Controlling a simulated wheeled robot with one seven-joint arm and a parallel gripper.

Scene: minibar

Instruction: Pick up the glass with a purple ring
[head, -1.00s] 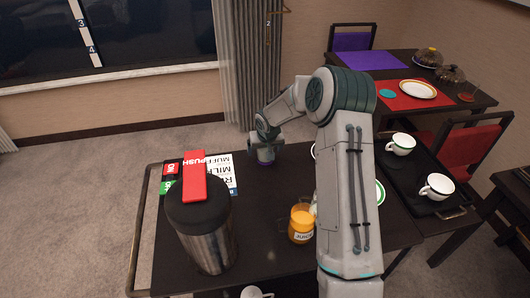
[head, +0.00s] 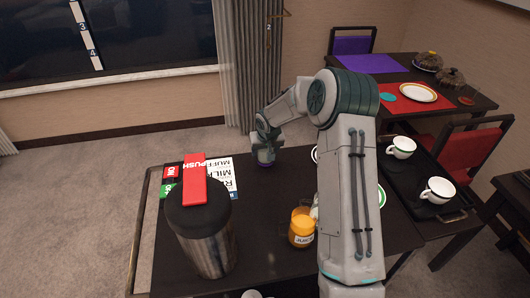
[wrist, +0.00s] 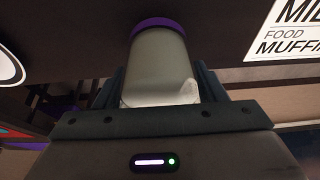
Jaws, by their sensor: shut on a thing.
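The glass with a purple ring (wrist: 160,62) is between the two fingers of my gripper (wrist: 160,88) in the wrist view. It looks frosted and grey, with the purple band at its far end. In the head view my gripper (head: 264,150) is at the back of the dark table, pointing down. The purple ring shows just below it, at or close to the table top; I cannot tell whether it touches. My gripper is shut on the glass and hides most of it there.
A steel flask with a red PUSH top (head: 204,225) stands left of my arm. Printed signs (head: 222,178) lie behind it. A juice jar (head: 301,228) stands close beside my arm. White cups (head: 400,146) stand on a tray (head: 428,205) at right.

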